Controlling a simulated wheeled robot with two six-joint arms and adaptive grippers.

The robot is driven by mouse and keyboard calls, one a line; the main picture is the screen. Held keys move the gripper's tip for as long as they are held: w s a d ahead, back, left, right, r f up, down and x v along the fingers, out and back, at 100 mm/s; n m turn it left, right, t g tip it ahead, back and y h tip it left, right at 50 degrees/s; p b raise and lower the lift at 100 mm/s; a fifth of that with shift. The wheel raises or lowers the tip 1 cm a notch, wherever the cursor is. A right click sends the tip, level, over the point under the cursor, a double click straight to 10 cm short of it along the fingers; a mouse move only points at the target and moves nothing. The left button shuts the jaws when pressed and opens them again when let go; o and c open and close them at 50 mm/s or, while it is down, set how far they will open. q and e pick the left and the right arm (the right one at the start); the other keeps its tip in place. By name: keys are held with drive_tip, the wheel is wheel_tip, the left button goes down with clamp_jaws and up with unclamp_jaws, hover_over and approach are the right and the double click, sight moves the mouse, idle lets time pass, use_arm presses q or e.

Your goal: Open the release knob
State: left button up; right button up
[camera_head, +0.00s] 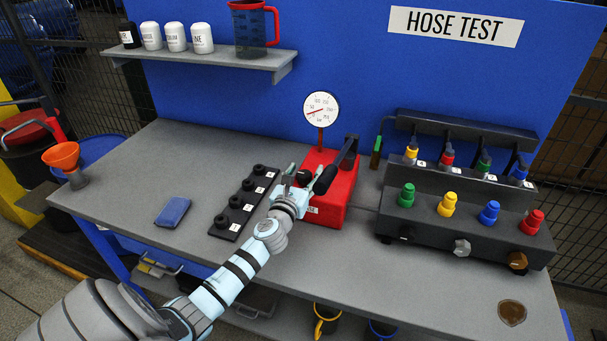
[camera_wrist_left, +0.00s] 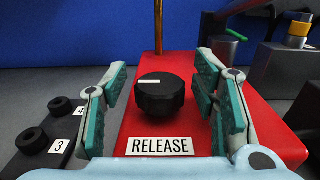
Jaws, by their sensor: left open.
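The release knob (camera_wrist_left: 160,95) is a black ribbed dial with a white line on its top, mounted on the red pump box (camera_wrist_left: 135,125) above a RELEASE label (camera_wrist_left: 160,146). In the left wrist view my left gripper (camera_wrist_left: 160,90) is open, with one green-padded finger on each side of the knob and gaps between. In the head view the left gripper (camera_head: 304,180) is over the left part of the red box (camera_head: 335,200), and the dark knob (camera_head: 303,176) shows between its fingers. My right gripper is not in view.
A pressure gauge (camera_head: 321,108) rises behind the box, and a black lever (camera_head: 345,153) is at its right. A numbered strip (camera_head: 240,205) of black sockets lies left. A dark hose fixture (camera_head: 465,225) stands right. A blue cloth (camera_head: 173,212) and brown spill (camera_head: 512,313) lie on the bench.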

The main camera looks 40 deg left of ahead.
use_arm(q)
drive_tip(key=c, duration=1.2)
drive_tip(key=shift+n+y, duration=0.3)
drive_tip(key=shift+y, duration=0.2)
drive_tip(key=shift+f+n+g+y+b, duration=0.1)
drive_tip(key=shift+n+g+y+b, duration=0.25)
drive_tip(key=shift+n+g+y, duration=0.7)
drive_tip(key=shift+f+n+g+y+b, duration=0.1)
drive_tip(key=shift+n+g+y+b, duration=0.45)
drive_tip(key=shift+y, duration=0.7)
drive_tip(key=n+g+y+b, duration=0.2)
drive_tip(key=b, duration=0.1)
drive_tip(key=shift+n+y, duration=0.3)
drive_tip(key=shift+n, duration=0.1)
drive_tip(key=shift+n+g+y+b, duration=0.5)
drive_tip(key=shift+g+b, duration=0.1)
drive_tip(key=shift+g, duration=0.4)
